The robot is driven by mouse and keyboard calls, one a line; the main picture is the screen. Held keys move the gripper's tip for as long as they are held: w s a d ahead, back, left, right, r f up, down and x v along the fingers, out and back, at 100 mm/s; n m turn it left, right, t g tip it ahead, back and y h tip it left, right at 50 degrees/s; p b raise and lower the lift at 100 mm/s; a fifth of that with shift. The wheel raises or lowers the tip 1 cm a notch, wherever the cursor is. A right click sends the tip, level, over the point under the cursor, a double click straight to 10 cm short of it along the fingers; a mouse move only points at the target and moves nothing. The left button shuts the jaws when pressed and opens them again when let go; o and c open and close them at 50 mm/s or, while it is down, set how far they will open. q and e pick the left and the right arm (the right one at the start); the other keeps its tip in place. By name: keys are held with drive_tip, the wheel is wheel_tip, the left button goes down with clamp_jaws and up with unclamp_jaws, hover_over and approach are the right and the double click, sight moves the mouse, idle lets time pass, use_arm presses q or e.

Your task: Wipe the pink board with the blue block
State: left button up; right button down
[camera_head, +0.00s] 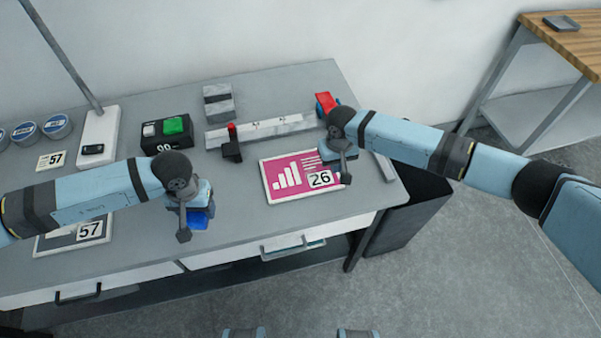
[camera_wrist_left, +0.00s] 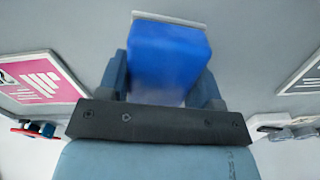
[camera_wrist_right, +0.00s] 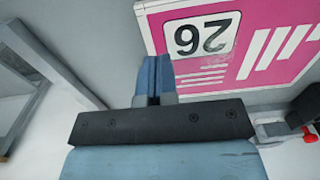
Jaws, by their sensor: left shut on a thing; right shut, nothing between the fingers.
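The pink board (camera_head: 290,178), with a white bar chart and the number 26, lies flat on the grey table. It also shows at the left of the left wrist view (camera_wrist_left: 45,82) and at the upper right of the right wrist view (camera_wrist_right: 255,60). My left gripper (camera_head: 200,222) is left of the board, shut on the blue block (camera_wrist_left: 168,60); the block (camera_head: 197,217) is partly hidden by the gripper in the head view. My right gripper (camera_wrist_right: 153,75) is shut and empty, over the board's right edge near the number.
A dark board numbered 57 (camera_head: 65,238) lies under my left arm. Behind the pink board are a black stand with a red knob (camera_head: 232,145), a pale metal strip (camera_head: 265,130) and a red item (camera_head: 325,101). A black box with a green button (camera_head: 167,132) stands further left.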

use_arm(q)
drive_tip(key=shift+f+b, duration=0.4)
use_arm(e)
drive_tip(key=shift+f, duration=0.95)
use_arm(q)
drive_tip(key=shift+r, duration=0.15)
use_arm(e)
drive_tip(key=shift+r, duration=0.1)
